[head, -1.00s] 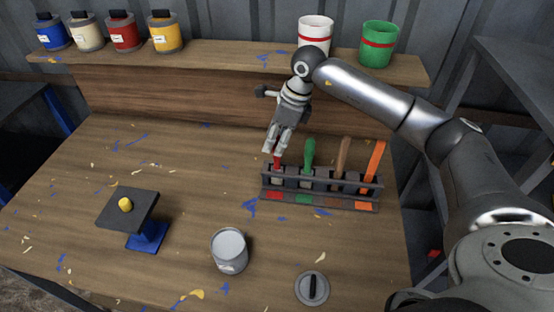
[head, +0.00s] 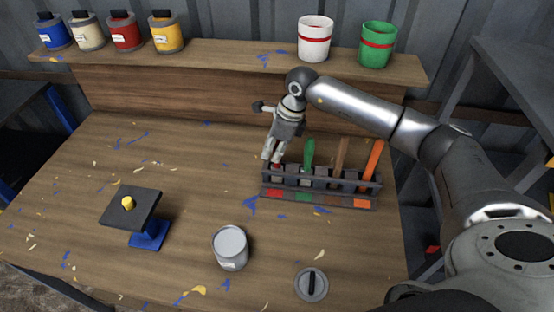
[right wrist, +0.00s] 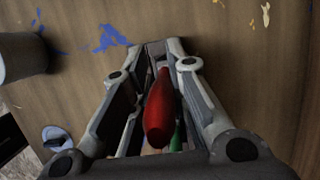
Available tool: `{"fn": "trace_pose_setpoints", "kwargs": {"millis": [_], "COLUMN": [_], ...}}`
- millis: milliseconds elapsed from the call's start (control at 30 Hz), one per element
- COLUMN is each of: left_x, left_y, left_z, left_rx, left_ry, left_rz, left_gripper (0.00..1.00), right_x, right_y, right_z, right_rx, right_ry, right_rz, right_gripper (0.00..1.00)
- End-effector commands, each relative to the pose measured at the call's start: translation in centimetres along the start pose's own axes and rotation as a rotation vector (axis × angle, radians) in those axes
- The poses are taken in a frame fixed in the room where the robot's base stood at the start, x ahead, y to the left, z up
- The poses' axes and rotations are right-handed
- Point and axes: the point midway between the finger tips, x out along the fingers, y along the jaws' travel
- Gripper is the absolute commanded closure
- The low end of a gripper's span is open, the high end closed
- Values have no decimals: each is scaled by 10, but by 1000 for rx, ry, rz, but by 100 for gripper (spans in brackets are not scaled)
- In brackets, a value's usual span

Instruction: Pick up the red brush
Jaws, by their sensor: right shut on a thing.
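The brush rack (head: 331,200) stands on the workbench, with colour patches along its front. The red brush is in its leftmost slot; in the head view my right gripper (head: 271,161) covers most of its handle. In the right wrist view the red brush handle (right wrist: 158,110) lies between the two fingers of my right gripper (right wrist: 160,58), which is shut on it. The brush's lower end is still in the rack. Green (head: 308,157), brown (head: 341,155) and orange (head: 373,160) handles stand in the other slots. My left gripper is out of view.
A grey can (head: 230,248) and a round lid (head: 311,284) sit at the front of the bench. A blue-based stand (head: 148,235) is at the left. The back shelf (head: 240,64) holds several paint cans, a white bucket (head: 315,38) and a green bucket (head: 377,44).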

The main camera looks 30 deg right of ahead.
Motion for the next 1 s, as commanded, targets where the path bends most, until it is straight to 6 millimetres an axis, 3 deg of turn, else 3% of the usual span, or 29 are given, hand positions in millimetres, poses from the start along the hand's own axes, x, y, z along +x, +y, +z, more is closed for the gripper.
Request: {"fn": "trace_pose_setpoints", "kwargs": {"millis": [267,700,1000], "left_x": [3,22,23], "left_y": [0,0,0], "left_z": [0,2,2], "left_rx": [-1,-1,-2], "left_ry": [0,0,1], "left_rz": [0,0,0], "left_gripper": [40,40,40], "right_x": [-8,-83,-96], "right_y": [-1,-1,0], "right_z": [3,26,30], "right_rx": [-1,-1,0], "right_ry": [-3,-3,-1], "right_rz": [-3,-2,0], "right_gripper": [100,100,100]}}
